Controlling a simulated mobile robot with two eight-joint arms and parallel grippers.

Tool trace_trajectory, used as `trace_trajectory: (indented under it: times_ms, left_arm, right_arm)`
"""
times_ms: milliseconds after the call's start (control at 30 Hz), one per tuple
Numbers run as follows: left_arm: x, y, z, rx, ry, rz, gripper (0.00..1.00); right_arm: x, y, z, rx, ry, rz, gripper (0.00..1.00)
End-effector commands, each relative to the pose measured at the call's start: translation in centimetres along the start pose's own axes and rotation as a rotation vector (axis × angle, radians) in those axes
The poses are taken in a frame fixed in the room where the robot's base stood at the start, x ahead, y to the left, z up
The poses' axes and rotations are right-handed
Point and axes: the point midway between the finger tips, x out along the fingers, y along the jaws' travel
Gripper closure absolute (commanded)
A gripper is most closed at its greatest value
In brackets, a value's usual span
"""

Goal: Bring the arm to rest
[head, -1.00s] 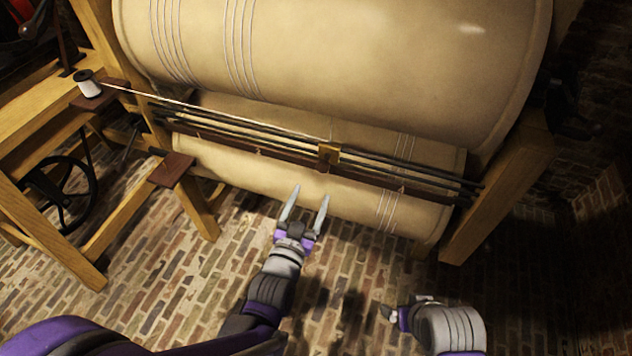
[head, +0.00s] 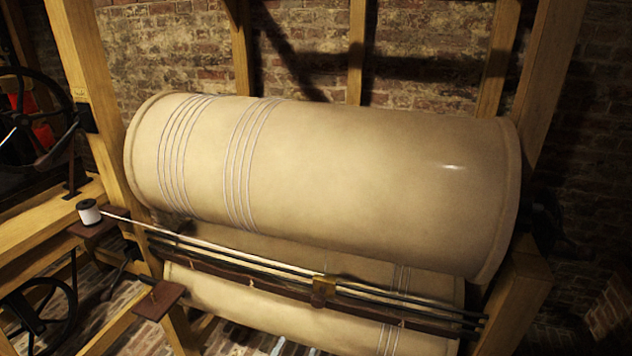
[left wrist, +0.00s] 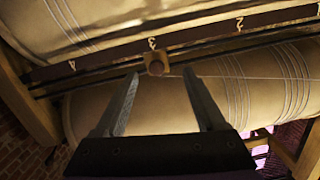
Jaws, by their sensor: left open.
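My left gripper (left wrist: 162,75) shows in the left wrist view only. Its two fingers are spread apart with nothing between them. In that view the tips lie just below a small brass carriage (left wrist: 157,62) on a rail; I cannot tell the distance. The same carriage shows in the head view (head: 323,290), on dark rails in front of the rollers. Neither of my arms shows in the head view now, and my right gripper is in no view.
A large pale upper roller (head: 330,185) with bands of thread fills the middle. A lower roller (head: 255,311) lies beneath it. A wooden frame (head: 85,90) stands around them. A white spool (head: 89,212) sits at left, its thread running toward the rails.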

Motion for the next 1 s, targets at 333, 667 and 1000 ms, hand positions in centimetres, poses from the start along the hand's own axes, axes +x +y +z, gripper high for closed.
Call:
trace_trajectory:
  times_ms: [333, 667, 1000]
  left_arm:
    - [-9.2, -4.9, 6.8, -0.149, -0.622, -0.051, 0.28]
    - [-20.2, -6.2, 10.1, -0.285, -1.024, -0.146, 0.28]
    - [-21.2, -7.5, 1.4, -0.287, -1.007, -0.150, 0.28]
  right_arm:
    - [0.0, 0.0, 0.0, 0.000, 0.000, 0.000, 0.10]
    - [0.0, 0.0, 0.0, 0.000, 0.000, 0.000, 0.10]
    - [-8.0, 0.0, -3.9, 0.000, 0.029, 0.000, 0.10]
